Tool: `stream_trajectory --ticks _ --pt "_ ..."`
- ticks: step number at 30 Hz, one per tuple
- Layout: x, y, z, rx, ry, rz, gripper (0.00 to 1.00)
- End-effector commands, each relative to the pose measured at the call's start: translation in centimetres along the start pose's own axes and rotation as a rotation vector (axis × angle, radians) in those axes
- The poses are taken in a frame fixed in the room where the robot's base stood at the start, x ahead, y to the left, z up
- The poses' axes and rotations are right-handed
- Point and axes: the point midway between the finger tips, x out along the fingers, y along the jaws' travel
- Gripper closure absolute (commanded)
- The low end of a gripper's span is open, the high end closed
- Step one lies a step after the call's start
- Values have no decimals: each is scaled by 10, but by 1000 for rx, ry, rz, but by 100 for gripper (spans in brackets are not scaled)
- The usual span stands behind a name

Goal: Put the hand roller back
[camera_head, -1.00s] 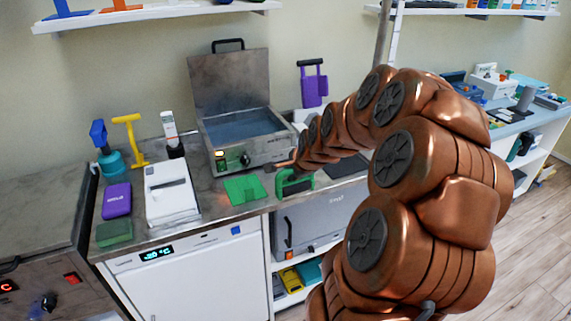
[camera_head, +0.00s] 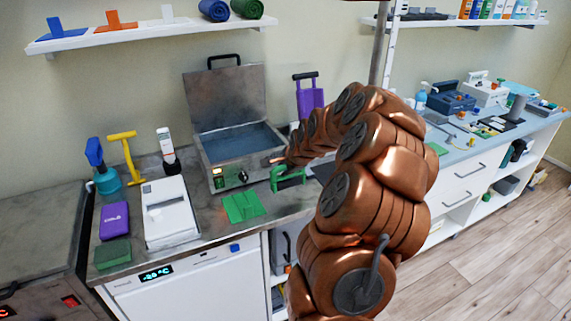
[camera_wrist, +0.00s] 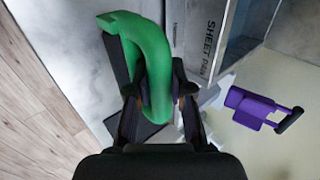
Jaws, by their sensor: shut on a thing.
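My gripper (camera_wrist: 160,100) is shut on a thick green bent, C-shaped thing, which I take as the hand roller (camera_wrist: 155,45). In the head view the green hand roller (camera_head: 288,179) shows at the end of my arm, by the front right of the steel water bath (camera_head: 225,172). In the wrist view one bent arm of it reaches to the upper left, past the fingers. The fingertips are partly hidden behind it. I cannot tell its height above the counter. A flat green piece (camera_head: 243,207) lies on the counter in front of the bath.
A purple upright item with a dark handle (camera_head: 311,98) stands behind my arm. A white device (camera_head: 168,212), purple box (camera_head: 114,221), yellow T-shaped tool (camera_head: 126,155) and blue-topped bottle (camera_head: 103,170) stand left.

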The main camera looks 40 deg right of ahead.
Motion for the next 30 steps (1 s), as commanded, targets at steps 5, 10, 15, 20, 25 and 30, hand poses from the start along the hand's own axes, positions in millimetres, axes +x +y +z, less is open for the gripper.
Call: stream_trajectory --ticks 5,10,15,20,25,30 --pt "15 -17 -10 0 -2 2 100" --pt "28 -31 -19 -2 -1 -1 100" --pt "36 -38 -25 -2 0 -2 100" --pt "39 -40 -27 -3 0 0 100" --pt "45 -38 -28 -2 -1 4 100" --pt "61 -24 -28 -2 -1 6 100"
